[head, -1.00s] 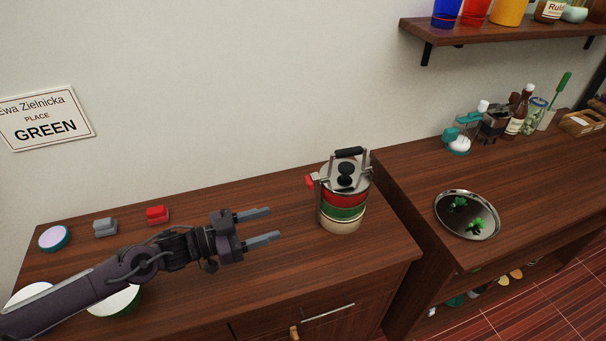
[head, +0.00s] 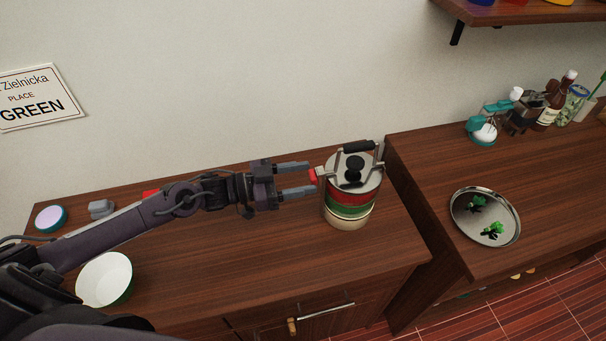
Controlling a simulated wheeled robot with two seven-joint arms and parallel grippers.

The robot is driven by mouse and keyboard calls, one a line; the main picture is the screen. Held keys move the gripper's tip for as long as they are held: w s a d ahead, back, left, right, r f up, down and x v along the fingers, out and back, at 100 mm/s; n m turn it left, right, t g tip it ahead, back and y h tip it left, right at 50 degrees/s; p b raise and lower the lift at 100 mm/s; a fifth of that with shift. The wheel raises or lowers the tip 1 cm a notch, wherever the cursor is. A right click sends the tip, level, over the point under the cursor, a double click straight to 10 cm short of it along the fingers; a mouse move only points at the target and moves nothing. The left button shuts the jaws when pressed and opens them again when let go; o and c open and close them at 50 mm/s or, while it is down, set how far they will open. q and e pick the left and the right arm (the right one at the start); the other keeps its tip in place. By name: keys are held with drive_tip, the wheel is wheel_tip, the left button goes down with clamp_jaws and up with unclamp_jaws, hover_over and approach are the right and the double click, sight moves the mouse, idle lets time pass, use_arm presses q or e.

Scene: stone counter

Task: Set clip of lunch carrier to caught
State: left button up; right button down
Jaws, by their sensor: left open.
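The lunch carrier (head: 349,206) stands upright on the brown wooden counter. It has cream, green and red tiers, a steel lid with a black knob, and a frame with a black handle on top. Its red clip (head: 313,175) sticks out on the left side near the lid. My left gripper (head: 301,179) is open, its two fingers pointing right at the clip, with the tips close beside it. I cannot tell whether the fingers touch the clip. My right gripper is not in view.
A white bowl (head: 104,279), a grey box (head: 101,209) and a round lidded dish (head: 51,218) are at the left. A red box (head: 151,194) is mostly hidden behind my arm. A metal tray (head: 485,217) with green pieces lies on the right counter.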

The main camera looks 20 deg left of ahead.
use_arm(q)
drive_tip(key=shift+w+d, duration=0.1)
drive_tip(key=shift+d, duration=0.2)
drive_tip(key=c, duration=1)
drive_tip(key=p, duration=0.1)
drive_tip(key=r+g+p, duration=0.1)
drive_tip(key=shift+w+d+r+y+p, duration=0.15)
drive_tip(key=shift+w+d+y+p, duration=0.1)
drive_tip(key=shift+y+p, duration=0.15)
drive_tip(key=shift+d+f+y, duration=0.1)
drive_tip(key=shift+f+y, duration=0.2)
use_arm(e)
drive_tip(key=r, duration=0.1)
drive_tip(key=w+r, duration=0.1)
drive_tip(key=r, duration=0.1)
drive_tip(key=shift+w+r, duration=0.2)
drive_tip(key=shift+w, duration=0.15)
use_arm(q)
drive_tip(key=o, duration=1)
